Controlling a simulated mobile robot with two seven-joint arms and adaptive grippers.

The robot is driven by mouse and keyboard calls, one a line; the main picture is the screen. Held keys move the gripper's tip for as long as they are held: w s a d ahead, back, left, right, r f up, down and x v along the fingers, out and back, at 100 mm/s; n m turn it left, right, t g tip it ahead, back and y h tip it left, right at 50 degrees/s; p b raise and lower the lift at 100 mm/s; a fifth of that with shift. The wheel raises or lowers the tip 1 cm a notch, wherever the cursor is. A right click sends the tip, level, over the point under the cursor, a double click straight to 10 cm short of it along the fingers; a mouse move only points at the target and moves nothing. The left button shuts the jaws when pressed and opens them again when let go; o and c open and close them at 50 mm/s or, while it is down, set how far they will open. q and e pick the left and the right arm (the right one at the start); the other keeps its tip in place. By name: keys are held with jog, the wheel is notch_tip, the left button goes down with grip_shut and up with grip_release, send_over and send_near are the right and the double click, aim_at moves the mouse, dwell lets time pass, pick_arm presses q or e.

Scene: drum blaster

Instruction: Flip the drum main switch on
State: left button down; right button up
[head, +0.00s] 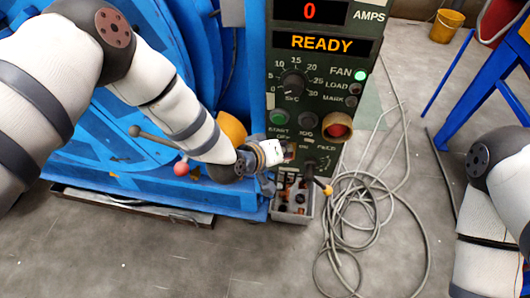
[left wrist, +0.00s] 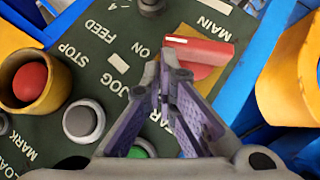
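In the left wrist view the red main switch handle (left wrist: 205,50) sits on a yellow plate (left wrist: 190,68), beside upside-down MAIN and ON labels. The handle lies nearly crosswise, its white mark at the left end, on the ON label's side. My left gripper (left wrist: 166,72) has its fingertips together, appearing empty, overlapping the handle's left end in the picture. I cannot tell whether they touch. In the head view my left gripper (head: 283,158) is at the lower left of the dark green control panel (head: 343,72) and hides most of the switch. My right gripper is outside the picture.
A red stop button (head: 337,131) in a yellow collar is close by. A yellow-knobbed lever (head: 326,189) and small box (head: 292,213) are below the panel. A pink-knobbed lever (head: 181,168) stands left. Loose cable (head: 365,205) lies on the floor.

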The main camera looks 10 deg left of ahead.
pick_arm(q)
jog(key=shift+d+f, duration=0.25)
jog(key=shift+d, duration=0.4)
jog(key=shift+d+f, duration=0.1)
jog(key=shift+d, duration=0.15)
dwell(0.9)
dwell(0.5)
